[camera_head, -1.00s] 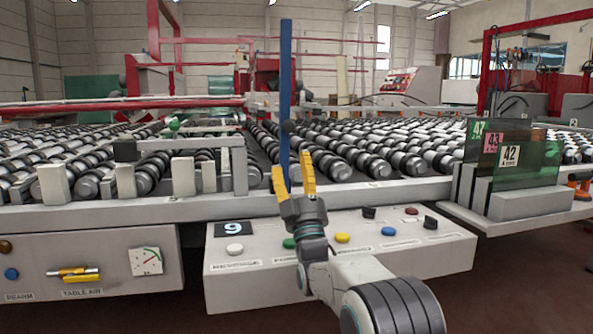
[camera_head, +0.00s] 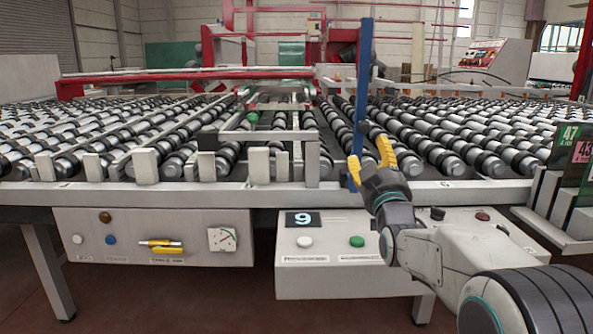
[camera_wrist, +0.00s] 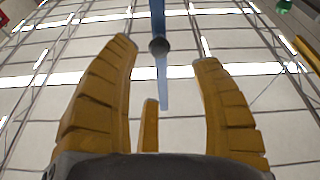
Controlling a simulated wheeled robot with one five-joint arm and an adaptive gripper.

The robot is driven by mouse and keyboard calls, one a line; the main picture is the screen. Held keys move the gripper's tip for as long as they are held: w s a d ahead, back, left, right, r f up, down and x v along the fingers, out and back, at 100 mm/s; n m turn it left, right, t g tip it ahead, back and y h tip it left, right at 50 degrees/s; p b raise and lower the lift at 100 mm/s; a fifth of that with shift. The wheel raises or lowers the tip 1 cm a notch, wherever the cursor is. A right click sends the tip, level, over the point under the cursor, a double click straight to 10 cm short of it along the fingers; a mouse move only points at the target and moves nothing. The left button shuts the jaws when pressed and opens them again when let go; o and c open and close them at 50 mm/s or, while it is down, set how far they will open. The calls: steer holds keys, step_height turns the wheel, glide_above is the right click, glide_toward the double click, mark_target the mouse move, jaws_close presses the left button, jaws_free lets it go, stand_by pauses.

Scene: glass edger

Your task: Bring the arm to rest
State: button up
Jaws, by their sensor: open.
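My gripper (camera_head: 370,163) is raised at the right of centre in the head view, in front of the roller table's front rail. Its yellow fingers point up and are spread apart. A tall blue post (camera_head: 362,85) stands upright close by the fingers in the head view. It also shows in the wrist view (camera_wrist: 158,20) past the fingertips. Whether the fingers touch the post cannot be told.
The roller table (camera_head: 190,196) spans the view. Numbered glass pieces (camera_head: 568,160) stand in a rack at the right. Floor shows at the lower left.

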steer(key=s+m+g+p, duration=0.1)
steer(key=s+g+p, duration=0.8)
steer(key=s, duration=1.1)
steer(key=s+m+g+p, duration=0.1)
steer(key=s+g+p, duration=0.7)
steer(key=s+p, duration=0.8)
steer(key=s, duration=0.4)
steer(key=shift+s+g, duration=0.25)
steer(key=shift+g, duration=0.15)
